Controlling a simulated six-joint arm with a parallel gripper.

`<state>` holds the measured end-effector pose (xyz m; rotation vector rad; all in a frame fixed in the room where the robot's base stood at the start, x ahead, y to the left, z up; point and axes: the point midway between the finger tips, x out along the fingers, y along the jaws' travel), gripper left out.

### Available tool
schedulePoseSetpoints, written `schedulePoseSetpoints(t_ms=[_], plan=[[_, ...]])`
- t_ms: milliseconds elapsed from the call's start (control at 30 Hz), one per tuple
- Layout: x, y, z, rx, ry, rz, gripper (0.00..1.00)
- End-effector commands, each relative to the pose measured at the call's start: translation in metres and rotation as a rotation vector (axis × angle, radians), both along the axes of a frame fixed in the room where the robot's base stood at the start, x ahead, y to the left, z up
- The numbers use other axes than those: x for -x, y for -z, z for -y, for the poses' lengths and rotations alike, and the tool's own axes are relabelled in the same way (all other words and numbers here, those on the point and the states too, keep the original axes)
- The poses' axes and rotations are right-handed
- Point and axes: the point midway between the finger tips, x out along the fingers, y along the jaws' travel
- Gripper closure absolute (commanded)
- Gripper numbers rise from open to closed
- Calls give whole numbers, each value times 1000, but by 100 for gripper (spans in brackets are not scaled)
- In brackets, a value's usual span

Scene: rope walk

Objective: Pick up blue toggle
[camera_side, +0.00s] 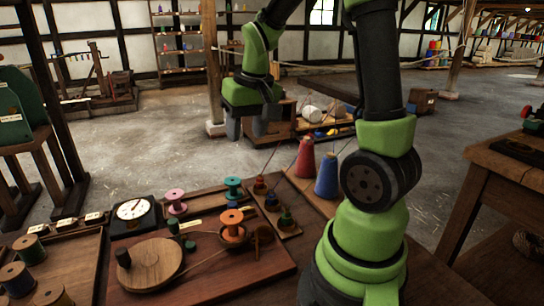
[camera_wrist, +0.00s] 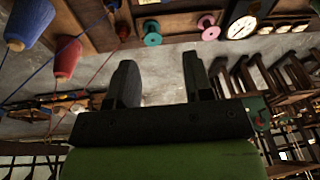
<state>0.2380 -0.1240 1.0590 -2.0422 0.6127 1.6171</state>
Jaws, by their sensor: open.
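The toggle that looks blue (camera_side: 271,201) stands in the middle of a narrow wooden board in the side view, between a reddish toggle (camera_side: 260,186) and a green one (camera_side: 286,218). In the wrist view a bit of blue (camera_wrist: 112,4) shows at the top edge, mostly cut off, beside the red toggle (camera_wrist: 122,31). My gripper (camera_side: 248,128) hangs in the air above and behind the board, over the floor side. Its jaws are open and empty, with a clear gap between the fingers in the wrist view (camera_wrist: 159,72).
Red (camera_side: 305,158) and blue (camera_side: 327,176) thread cones stand right of the board, with strings rising from them. The space around my gripper is free.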

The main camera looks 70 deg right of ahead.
Motion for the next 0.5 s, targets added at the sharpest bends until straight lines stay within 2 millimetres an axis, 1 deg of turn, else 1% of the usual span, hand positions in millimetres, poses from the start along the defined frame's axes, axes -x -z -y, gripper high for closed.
schedulePoseSetpoints(t_ms=[33,100,200,300,333,500], plan=[[0,18,19,-14,35,-49,53],[2,40,42,-26,64,-98,53],[8,67,66,-47,99,-153,53],[15,85,81,-62,118,-187,53],[16,89,83,-65,121,-193,53],[20,101,89,-75,129,-209,53]])
